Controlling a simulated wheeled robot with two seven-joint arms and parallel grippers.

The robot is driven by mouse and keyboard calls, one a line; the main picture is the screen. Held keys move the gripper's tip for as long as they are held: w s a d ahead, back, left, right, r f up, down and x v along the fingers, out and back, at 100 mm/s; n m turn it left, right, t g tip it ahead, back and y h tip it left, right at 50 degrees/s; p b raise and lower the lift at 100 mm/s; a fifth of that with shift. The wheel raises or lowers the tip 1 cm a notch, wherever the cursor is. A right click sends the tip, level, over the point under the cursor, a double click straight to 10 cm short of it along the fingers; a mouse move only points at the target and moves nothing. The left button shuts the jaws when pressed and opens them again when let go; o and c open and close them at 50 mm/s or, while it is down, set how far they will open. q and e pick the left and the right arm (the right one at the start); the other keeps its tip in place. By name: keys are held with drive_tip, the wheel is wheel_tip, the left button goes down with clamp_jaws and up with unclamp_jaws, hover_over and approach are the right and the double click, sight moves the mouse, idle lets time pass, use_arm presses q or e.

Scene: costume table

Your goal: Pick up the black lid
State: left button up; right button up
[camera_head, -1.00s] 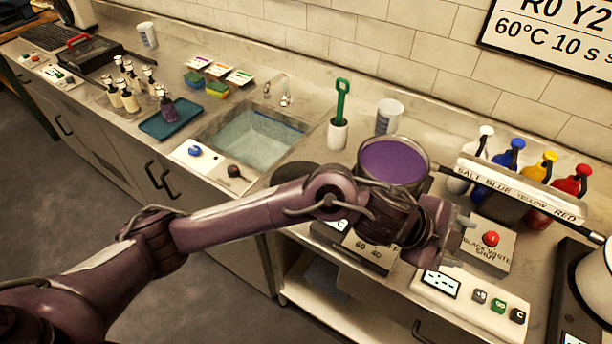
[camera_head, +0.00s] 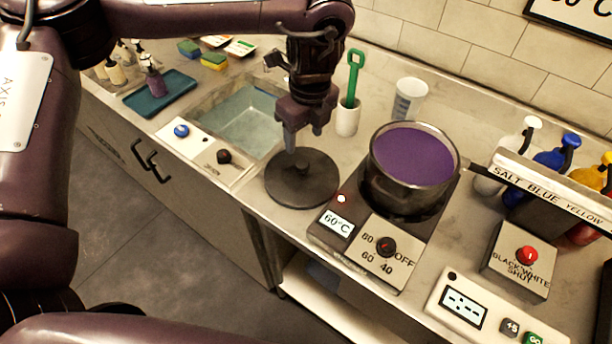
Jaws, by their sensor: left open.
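The black lid (camera_head: 310,184) is a flat dark disc lying on the counter between the sink and the pot. The steel pot (camera_head: 410,190) of purple liquid stands uncovered on the hot plate (camera_head: 336,226) to the right of the lid. My right gripper is not in view.
A white holder (camera_head: 347,119) with a green-handled tool and a clear measuring cup (camera_head: 408,98) stand behind the lid. The sink (camera_head: 240,118) lies to the left. Colored bottles stand behind a labeled rack (camera_head: 553,188) at right.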

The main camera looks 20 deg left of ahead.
sight(302, 163)
use_arm(q)
drive_tip(key=shift+w+a+f+b, duration=0.2)
drive_tip(key=shift+f+b, duration=0.1)
drive_tip(key=shift+f, duration=0.15)
drive_tip(key=shift+w+a+f+b, duration=0.15)
drive_tip(key=shift+f+b, duration=0.1)
drive_tip(key=shift+f, duration=0.2)
drive_tip(key=shift+s+f, duration=0.1)
drive_tip(key=shift+f, duration=0.55)
wheel_tip(302, 163, down, 5)
drive_tip(key=shift+f+p, duration=0.15)
drive_tip(key=shift+p, duration=0.85)
drive_tip(key=shift+f, duration=0.4)
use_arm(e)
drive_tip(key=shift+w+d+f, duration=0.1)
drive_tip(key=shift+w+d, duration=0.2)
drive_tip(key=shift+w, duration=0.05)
use_arm(q)
clamp_jaws()
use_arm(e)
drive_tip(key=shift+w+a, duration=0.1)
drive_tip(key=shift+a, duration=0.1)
